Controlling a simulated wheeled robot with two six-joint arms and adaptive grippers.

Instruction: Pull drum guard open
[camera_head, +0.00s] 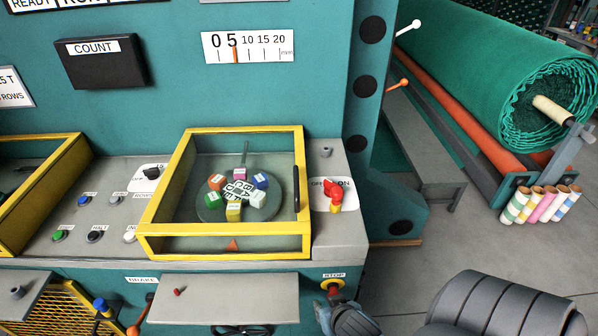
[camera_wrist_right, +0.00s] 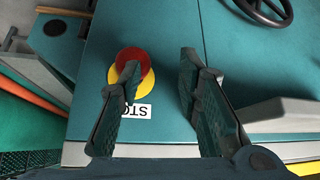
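The drum guard (camera_head: 303,160) is a yellow-framed clear cover on the grey console in the head view. It lies over a round drum (camera_head: 208,213) that carries several coloured, labelled blocks. A dark upright handle (camera_head: 297,190) is on the guard's right side. My right gripper (camera_head: 333,297) is low in the head view, below and right of the guard, by the red stop button. In the right wrist view its two fingers (camera_wrist_right: 158,70) are apart with nothing between them; one finger overlaps the button (camera_wrist_right: 136,64). I cannot tell whether they touch. My left gripper is out of view.
A red and yellow switch (camera_head: 334,192) stands on the console right of the guard. A grey ledge (camera_head: 225,300) juts out below it. Another yellow-framed guard (camera_head: 75,150) is at left.

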